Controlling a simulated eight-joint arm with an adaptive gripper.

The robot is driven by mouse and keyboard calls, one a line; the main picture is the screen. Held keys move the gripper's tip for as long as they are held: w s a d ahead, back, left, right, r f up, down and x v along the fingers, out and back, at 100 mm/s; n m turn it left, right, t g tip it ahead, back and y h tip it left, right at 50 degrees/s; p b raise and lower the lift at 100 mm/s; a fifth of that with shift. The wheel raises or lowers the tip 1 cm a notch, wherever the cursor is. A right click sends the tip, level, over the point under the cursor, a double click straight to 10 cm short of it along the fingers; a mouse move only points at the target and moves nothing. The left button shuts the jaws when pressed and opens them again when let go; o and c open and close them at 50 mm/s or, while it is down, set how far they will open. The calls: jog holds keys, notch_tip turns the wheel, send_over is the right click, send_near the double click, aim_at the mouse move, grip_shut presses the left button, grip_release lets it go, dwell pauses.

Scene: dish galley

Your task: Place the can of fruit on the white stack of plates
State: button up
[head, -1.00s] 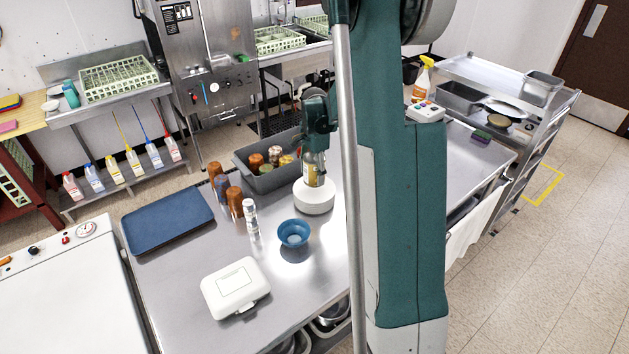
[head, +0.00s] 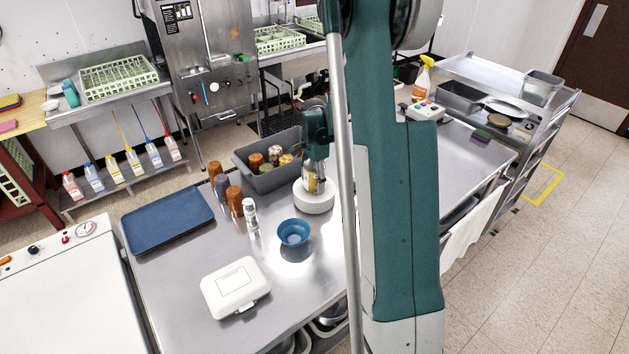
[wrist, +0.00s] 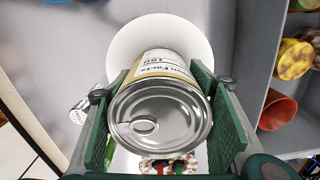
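The can of fruit (wrist: 162,105) has a silver pull-tab lid and a yellow and white label. My gripper (head: 313,165) is around its upper part, and in the wrist view the green finger pads lie along both sides of the can, seemingly shut on it. In the head view the can (head: 313,184) is upright over the white stack of plates (head: 314,204). Its bottom appears at or very near the top plate; I cannot tell whether it touches. In the wrist view the white plate (wrist: 205,38) shows behind the can.
A grey bin (head: 268,180) with cups stands just behind the stack. Several stacked brown and blue tumblers (head: 235,200) and a shaker (head: 250,214) are to the left. A blue bowl (head: 294,233) is in front. A white clamshell box (head: 235,288) and blue tray (head: 170,219) lie farther left.

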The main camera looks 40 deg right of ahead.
aim_at(315, 164)
jog(key=o, duration=0.4)
jog(key=shift+r, duration=0.15)
notch_tip(315, 164, up, 12)
jog(key=shift+r, duration=0.1)
dwell(0.7)
jog(key=shift+a, duration=0.1)
dwell(0.4)
